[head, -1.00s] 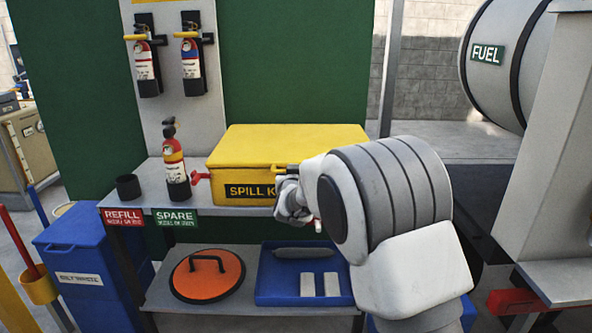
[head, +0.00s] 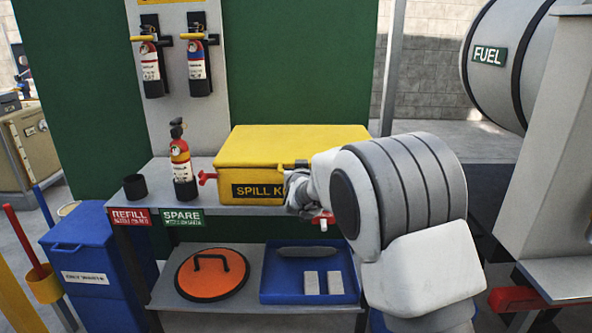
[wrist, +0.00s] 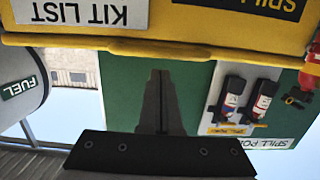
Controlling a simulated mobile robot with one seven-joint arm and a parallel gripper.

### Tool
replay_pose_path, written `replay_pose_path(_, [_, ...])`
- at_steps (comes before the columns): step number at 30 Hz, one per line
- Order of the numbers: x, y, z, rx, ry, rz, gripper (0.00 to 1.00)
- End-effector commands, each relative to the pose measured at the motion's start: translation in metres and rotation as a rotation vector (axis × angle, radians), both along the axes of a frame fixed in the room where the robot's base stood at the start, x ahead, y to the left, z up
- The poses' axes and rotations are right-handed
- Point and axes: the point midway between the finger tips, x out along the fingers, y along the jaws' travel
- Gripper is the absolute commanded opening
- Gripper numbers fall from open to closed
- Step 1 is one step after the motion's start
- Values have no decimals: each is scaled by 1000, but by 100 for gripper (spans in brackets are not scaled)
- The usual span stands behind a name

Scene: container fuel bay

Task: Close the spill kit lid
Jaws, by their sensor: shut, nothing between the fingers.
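The yellow spill kit box (head: 240,173) stands on the upper shelf, with a black label on its front. Its yellow lid (head: 290,142) looks down over the box; whether it is fully seated or latched I cannot tell. In the wrist view, which is upside down, the lid's yellow rim (wrist: 150,47) crosses the top, with a white kit list label (wrist: 80,12) on the front. My gripper (wrist: 160,72) is shut and empty, its tips showing against the green panel, a little apart from the rim in the picture. In the head view my arm hides the box's right front.
A fire extinguisher (head: 181,165) and black cup (head: 135,187) stand left of the box. A blue tray (head: 270,283) and orange lid (head: 211,272) lie on the lower shelf. The fuel tank (head: 500,55) is at right.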

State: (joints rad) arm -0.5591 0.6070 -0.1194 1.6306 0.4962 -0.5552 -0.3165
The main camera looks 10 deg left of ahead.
Motion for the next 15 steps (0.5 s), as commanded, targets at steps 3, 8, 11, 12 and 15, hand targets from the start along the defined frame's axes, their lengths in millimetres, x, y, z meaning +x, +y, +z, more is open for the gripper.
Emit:
replay_pose_path(3, [5,-7,22,7,-19,-3,0])
replay_pose_path(8, [-17,-10,-4,5,-17,-1,0])
replay_pose_path(11, [-30,-13,-18,6,-20,0,0])
replay_pose_path(12, [-35,-14,-24,6,-19,-1,0])
replay_pose_path(15, [-45,-16,-36,6,-22,0,0])
